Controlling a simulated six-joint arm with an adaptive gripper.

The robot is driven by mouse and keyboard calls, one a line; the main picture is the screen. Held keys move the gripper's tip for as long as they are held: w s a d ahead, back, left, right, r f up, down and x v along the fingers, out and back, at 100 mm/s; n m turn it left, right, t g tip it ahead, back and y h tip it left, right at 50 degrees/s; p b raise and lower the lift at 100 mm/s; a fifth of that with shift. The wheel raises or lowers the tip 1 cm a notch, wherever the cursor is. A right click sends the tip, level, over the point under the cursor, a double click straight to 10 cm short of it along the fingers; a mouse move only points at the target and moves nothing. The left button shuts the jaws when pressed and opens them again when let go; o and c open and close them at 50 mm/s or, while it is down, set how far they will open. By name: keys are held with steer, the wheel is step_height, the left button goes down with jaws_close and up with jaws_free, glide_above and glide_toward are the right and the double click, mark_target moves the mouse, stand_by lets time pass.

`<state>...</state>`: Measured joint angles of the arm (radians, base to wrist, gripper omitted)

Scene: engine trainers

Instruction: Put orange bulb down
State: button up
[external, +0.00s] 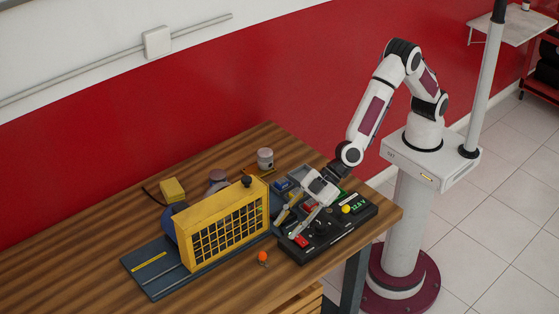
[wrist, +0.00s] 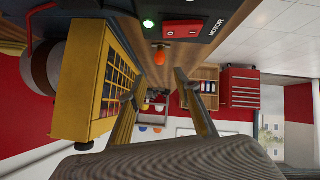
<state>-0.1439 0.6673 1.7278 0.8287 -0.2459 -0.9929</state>
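The orange bulb (external: 262,256) stands on the bare wood of the workbench (external: 85,258), near its front edge and in front of the yellow grille housing. In the upside-down wrist view the bulb (wrist: 160,57) is beyond the fingertips, bulb end away from the wood. My gripper (external: 287,228) is over the left part of the black control panel, to the right of the bulb and apart from it. In the wrist view the fingers of my gripper (wrist: 154,85) are spread with nothing between them.
The yellow grille housing (external: 222,229) on a dark base stands left of my gripper. The black control panel (external: 333,233), with a red switch and a yellow knob, lies beneath it. A yellow block (external: 172,190) sits farther back. Wood left of the base is clear.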

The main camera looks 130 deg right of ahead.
steer(key=shift+s+r, duration=0.1)
steer(key=shift+s, duration=0.05)
stand_by(0.7)
steer(key=shift+s+r, duration=0.2)
steer(key=shift+r, duration=0.3)
steer(key=s+a+r+g+y, duration=0.1)
steer(key=s+r+y, duration=0.1)
steer(key=s+r, duration=0.75)
steer(key=s+r+g+y, duration=0.1)
steer(key=s+r, duration=0.6)
steer(key=s, duration=0.5)
steer(key=s+d+f+m+g+h, duration=0.1)
steer(key=s+d, duration=0.2)
steer(key=s, duration=1.1)
steer(key=s+d+f+m+g+h, duration=0.1)
steer(key=s+d, duration=0.3)
steer(key=s, duration=1.1)
steer(key=shift+f+m+g, duration=0.25)
steer(key=shift+m+g, duration=0.05)
steer(key=shift+g, duration=0.2)
steer(key=shift+s, duration=0.1)
